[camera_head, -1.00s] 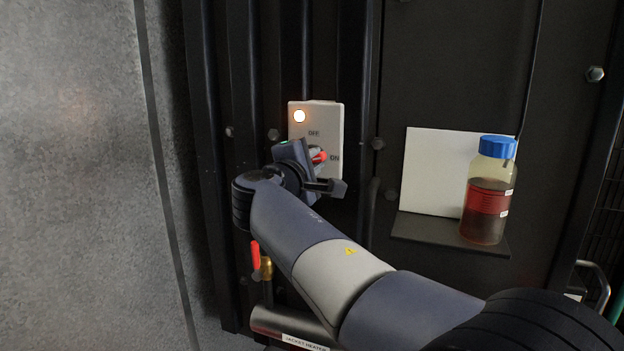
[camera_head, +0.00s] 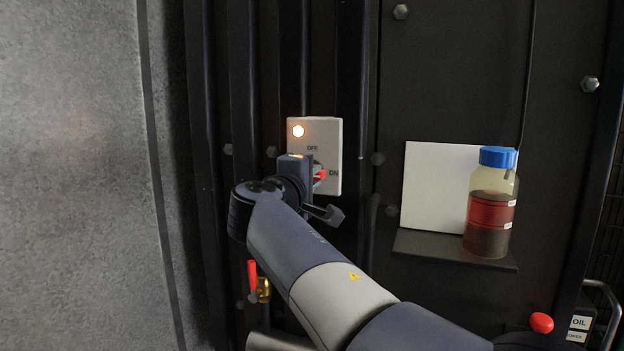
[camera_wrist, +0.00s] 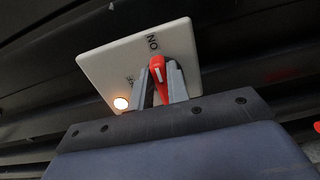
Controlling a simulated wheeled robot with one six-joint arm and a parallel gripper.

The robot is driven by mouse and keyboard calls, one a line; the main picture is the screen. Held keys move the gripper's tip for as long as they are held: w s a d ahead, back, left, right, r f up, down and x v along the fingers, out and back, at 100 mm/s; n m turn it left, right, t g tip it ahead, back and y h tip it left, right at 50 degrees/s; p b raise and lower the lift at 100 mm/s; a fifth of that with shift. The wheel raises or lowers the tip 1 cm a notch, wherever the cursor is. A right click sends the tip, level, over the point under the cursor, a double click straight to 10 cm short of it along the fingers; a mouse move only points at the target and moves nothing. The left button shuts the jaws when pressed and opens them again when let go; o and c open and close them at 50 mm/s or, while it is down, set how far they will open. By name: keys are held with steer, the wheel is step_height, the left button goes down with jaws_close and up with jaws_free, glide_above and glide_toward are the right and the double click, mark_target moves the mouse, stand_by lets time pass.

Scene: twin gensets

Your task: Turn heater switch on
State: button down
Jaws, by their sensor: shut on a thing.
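The heater switch is a white plate (camera_head: 329,140) on the dark cabinet wall, with OFF printed above and ON at the right of its red knob (camera_head: 319,175). A round lamp (camera_head: 298,131) at its upper left glows. My gripper (camera_head: 314,172) is at the knob, partly covering it. In the wrist view, the red knob (camera_wrist: 158,75) sits between the two grey fingers of my gripper (camera_wrist: 157,76), which are shut on it.
A blue-capped bottle (camera_head: 491,205) of red liquid stands on a small shelf (camera_head: 450,250) at the right, before a white card (camera_head: 432,190). A red-handled brass valve (camera_head: 252,274) is below my gripper. A grey wall (camera_head: 70,170) fills the left.

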steer(key=c, duration=1.4)
jaws_free()
steer(key=shift+o, duration=0.2)
steer(key=v, duration=1)
steer(key=shift+s, duration=0.4)
steer(key=shift+w+a, duration=0.1)
steer(key=shift+w, duration=0.05)
steer(key=x, duration=1)
steer(key=shift+w, duration=0.25)
steer(key=shift+f, duration=0.1)
